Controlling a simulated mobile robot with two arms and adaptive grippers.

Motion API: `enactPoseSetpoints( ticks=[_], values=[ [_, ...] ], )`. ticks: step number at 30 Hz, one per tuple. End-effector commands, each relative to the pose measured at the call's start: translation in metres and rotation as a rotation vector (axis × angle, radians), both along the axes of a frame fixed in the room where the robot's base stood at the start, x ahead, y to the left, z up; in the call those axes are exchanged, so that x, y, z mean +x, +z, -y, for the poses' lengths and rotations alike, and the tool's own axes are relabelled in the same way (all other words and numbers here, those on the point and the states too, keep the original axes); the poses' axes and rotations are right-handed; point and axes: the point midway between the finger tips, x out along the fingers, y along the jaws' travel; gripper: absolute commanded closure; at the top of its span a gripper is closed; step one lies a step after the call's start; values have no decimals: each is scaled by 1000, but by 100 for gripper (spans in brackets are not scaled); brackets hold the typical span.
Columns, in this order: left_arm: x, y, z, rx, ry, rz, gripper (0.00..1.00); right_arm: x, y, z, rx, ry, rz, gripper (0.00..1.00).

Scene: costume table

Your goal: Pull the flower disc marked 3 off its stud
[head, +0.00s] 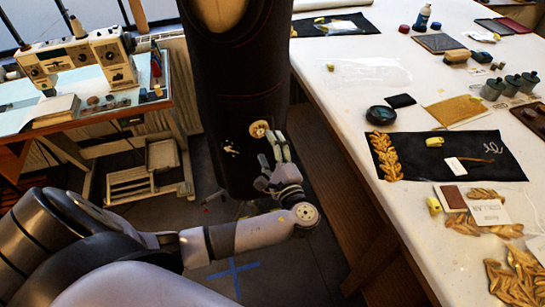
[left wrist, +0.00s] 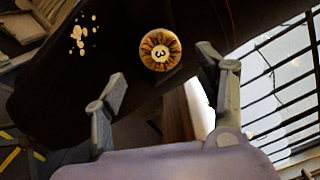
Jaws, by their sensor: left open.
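The flower disc marked 3 (left wrist: 160,49) is a round brown disc with a petal pattern and a pale centre bearing the numeral. It sits on the front of a dark upright form; in the head view the disc (head: 259,129) shows small and pale. My left gripper (head: 272,152) is just below and right of it in the head view. In the left wrist view my left gripper (left wrist: 166,72) is open, with one finger on each side of the disc and apart from it. Its stud is hidden behind the disc. My right gripper is not in view.
The dark form (head: 238,85) stands between a sewing table (head: 150,98) at left and a long white table (head: 345,105) at right. Pale marks (left wrist: 84,33) lie beside the disc on the form. The white table holds a dark cloth (head: 505,166), gold leaf pieces and small tools.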

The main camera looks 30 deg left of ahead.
Motion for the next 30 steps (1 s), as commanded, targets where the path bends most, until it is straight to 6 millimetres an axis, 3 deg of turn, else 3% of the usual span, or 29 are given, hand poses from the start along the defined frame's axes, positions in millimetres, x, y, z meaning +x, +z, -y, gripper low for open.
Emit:
enactPoseSetpoints(
  ticks=[15,30],
  values=[
    [30,1,-39,0,2,1,35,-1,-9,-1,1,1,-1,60],
    [36,1,-47,0,1,1,35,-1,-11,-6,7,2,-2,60]
  ],
)
